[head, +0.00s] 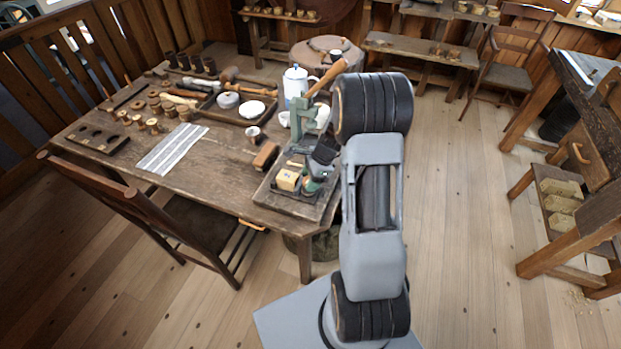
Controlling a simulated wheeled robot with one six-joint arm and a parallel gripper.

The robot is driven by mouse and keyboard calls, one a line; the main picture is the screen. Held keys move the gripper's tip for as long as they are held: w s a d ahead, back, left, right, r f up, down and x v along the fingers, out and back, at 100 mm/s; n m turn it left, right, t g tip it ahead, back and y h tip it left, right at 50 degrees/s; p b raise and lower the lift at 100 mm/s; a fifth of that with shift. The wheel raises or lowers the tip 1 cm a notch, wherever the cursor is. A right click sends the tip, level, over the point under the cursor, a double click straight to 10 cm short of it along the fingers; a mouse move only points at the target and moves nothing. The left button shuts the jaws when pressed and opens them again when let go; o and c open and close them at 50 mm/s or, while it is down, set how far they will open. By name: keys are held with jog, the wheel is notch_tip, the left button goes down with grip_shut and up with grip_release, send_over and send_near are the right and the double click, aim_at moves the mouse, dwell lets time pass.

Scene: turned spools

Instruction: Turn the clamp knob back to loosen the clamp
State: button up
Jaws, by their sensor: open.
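A green metal press (303,122) with a long wooden handle (328,77) stands on a dark board (290,203) at the table's right front corner. A pale wooden block (287,180) sits on the same board. Beside the block is a small green part (311,184), seemingly of the clamp; the knob itself is too small and too covered to make out. My gripper (318,171) points down over this green part from the right and is open. Whether its fingers stand around the knob or touch it, I cannot tell.
A striped cloth (172,149) and several spools (154,105) lie to the left. A chair (170,220) stands at the table's front.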

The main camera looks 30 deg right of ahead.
jog(key=shift+f, duration=0.1)
jog(key=shift+c, duration=0.4)
jog(key=c, duration=0.6)
jog(key=shift+o, duration=0.2)
jog(key=n+g, duration=0.2)
jog(key=n, duration=0.3)
jog(key=shift+w, duration=0.15)
jog(key=n, duration=0.2)
jog(key=n+g, duration=0.1)
jog(key=n, duration=0.1)
jog(key=shift+a+n+g+h, duration=0.1)
jog(key=shift+n+g+h, duration=0.2)
jog(key=shift+h, duration=0.1)
jog(key=n+g+h, duration=0.1)
jog(key=n, duration=0.3)
jog(key=shift+w, duration=0.15)
jog(key=shift+a+n+g+h+b, duration=0.15)
jog(key=shift+n+h, duration=0.3)
jog(key=shift+n, duration=0.75)
jog(key=shift+d+n+g+h+b, duration=0.1)
jog(key=shift+n+g+h+b, duration=0.25)
jog(key=shift+n, duration=0.85)
